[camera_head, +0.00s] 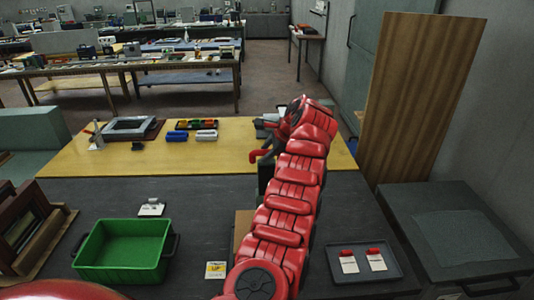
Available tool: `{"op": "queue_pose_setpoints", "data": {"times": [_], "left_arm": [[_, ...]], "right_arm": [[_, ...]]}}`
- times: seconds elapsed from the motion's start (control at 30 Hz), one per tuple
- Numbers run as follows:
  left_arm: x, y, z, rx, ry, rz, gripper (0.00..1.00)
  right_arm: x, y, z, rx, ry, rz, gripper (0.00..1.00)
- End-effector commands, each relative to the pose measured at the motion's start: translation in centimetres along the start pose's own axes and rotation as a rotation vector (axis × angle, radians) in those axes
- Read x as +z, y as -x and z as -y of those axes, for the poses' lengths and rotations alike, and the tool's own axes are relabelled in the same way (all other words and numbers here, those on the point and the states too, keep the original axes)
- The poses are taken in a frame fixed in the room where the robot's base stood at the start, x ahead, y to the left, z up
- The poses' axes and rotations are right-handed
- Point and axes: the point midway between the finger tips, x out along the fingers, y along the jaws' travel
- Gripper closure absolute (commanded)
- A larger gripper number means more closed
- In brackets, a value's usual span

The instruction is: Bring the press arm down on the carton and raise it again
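My red arm crosses the middle of the view and hides much of the press. The gripper appears apart from the handle. A tan surface (243,225), possibly the carton or the press base, shows at the arm's left edge. Whether anything presses on a carton is hidden. My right gripper is not in view.
A green crate (83,257) and wooden frames (24,240) stand left on the dark table. A yellow card (215,270) lies near the arm. A grey tray (388,270) with two red-topped cards is at right. A tall wooden board (415,100) stands behind.

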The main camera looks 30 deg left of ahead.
Motion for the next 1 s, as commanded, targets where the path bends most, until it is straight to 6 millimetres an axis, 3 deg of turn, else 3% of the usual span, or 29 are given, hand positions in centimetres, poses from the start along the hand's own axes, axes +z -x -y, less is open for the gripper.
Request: {"op": "queue_pose_setpoints", "data": {"times": [0.03, 0.1, 0.4, 0.53, 0.67, 1.0], "left_arm": [[0.1, 0.1, 0.1, -0.001, 0.001, 0.0, 0.55], [0.1, 0.0, 0.0, 0.001, 0.0, 0.0, 0.43], [-0.1, 0.1, -0.1, 0.003, -0.001, 0.0, 0.43], [-0.2, 0.9, -0.1, 0.0, 0.0, -0.001, 0.43], [-0.3, 3.3, -0.2, -0.001, 0.0, -0.004, 0.43], [0.0, 11.7, -0.1, 0.003, -0.001, 0.001, 0.43]], "right_arm": [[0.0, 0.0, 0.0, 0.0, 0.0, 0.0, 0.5], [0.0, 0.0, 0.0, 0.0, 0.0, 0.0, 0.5], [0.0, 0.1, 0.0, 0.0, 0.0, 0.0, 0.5], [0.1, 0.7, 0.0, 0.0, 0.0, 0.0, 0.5], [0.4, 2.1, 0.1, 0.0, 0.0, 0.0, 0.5], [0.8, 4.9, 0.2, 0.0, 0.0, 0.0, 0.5]]}}
